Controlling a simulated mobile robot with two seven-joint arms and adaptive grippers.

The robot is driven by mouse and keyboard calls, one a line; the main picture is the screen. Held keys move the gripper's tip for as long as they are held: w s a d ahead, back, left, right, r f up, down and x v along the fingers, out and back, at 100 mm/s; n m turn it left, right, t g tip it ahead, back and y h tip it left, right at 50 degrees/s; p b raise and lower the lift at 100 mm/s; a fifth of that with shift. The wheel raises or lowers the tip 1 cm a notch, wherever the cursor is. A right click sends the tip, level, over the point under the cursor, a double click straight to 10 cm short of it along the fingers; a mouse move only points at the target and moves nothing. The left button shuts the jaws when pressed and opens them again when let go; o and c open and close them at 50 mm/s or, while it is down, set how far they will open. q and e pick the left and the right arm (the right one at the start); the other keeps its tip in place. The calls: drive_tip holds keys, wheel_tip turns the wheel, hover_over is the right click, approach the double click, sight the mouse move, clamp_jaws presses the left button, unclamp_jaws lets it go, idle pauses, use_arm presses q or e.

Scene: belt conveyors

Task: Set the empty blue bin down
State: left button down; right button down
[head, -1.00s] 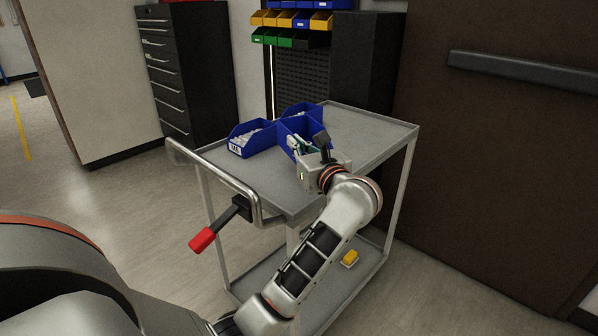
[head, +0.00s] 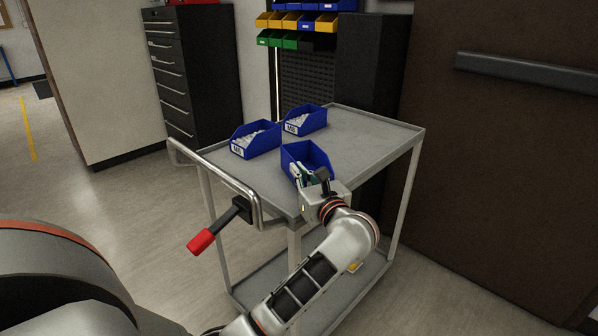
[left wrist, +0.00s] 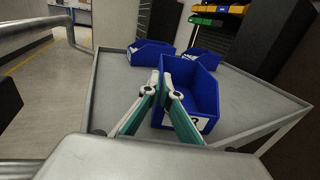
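The empty blue bin (head: 308,155) is at the near part of the grey cart's top (head: 355,140). In the left wrist view the bin (left wrist: 203,95) looks upright and empty, with a white label low on its near face. My left gripper (head: 305,172) is at the bin's near left side. Its two green-and-white fingers (left wrist: 162,82) close together at the bin's near left wall and appear to pinch it. I cannot tell whether the bin's underside touches the cart top. My right gripper is not in view.
Two blue bins with white parts stand behind on the cart, one at the left (head: 256,140) and one farther back (head: 304,120). The cart's handle rail (head: 215,180) runs along its left end. The cart top is clear to the right.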

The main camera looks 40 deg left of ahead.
use_arm(q)
drive_tip(key=shift+f, duration=0.25)
drive_tip(key=c, duration=2.3)
unclamp_jaws()
drive_tip(key=shift+r, duration=0.1)
drive_tip(key=shift+r, duration=0.1)
